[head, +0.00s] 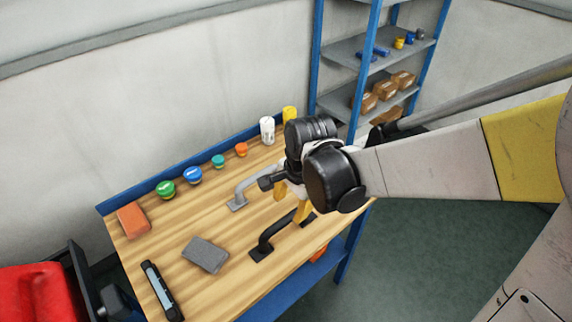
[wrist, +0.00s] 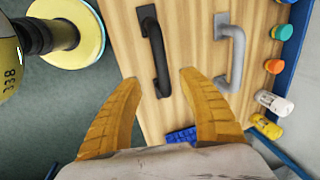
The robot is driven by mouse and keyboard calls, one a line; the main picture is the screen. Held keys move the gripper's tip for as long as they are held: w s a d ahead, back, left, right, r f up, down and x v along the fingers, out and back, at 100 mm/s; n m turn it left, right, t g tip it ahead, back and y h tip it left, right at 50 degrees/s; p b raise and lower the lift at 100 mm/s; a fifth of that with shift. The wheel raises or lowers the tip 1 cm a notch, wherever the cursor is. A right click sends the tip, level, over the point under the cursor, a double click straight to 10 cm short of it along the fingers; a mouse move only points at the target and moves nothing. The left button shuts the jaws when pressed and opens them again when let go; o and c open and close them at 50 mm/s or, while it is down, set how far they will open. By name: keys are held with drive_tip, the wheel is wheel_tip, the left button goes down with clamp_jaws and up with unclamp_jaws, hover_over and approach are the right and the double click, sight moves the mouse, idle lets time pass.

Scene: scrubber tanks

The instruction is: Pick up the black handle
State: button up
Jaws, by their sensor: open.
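The black handle (head: 268,239) lies on the wooden table top near its front right edge. In the wrist view the black handle (wrist: 155,45) runs lengthwise, its near end lying between the two yellow fingers but beyond their tips. My gripper (head: 292,204) is open and empty above the table, over the far end of the handle, and its fingers partly hide that end. In the wrist view my gripper (wrist: 160,78) shows both fingers wide apart, with the handle untouched as far as I can see.
A similar grey handle (head: 247,187) lies beside the black one, near the right finger in the wrist view. A grey block (head: 206,254), an orange block (head: 133,221), a dark tool (head: 162,290) and several small containers stand on the table. A blue shelf (head: 318,60) rises behind.

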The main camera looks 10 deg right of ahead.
sight(286, 219)
drive_tip(key=f, duration=0.1)
drive_tip(key=f+b, duration=0.1)
drive_tip(key=f, duration=0.2)
drive_tip(key=shift+w+a+f+b, duration=0.3)
drive_tip(key=shift+w+a, duration=0.05)
drive_tip(key=shift+w, duration=0.05)
drive_tip(key=f+b, duration=0.1)
drive_tip(key=f, duration=0.1)
drive_tip(key=w+f+b, duration=0.1)
drive_tip(key=f, duration=0.2)
drive_tip(key=shift+w+a+f+b, duration=0.1)
drive_tip(key=shift+a+f+b, duration=0.1)
drive_tip(key=shift+f+b, duration=0.15)
drive_tip(key=shift+r, duration=0.15)
clamp_jaws()
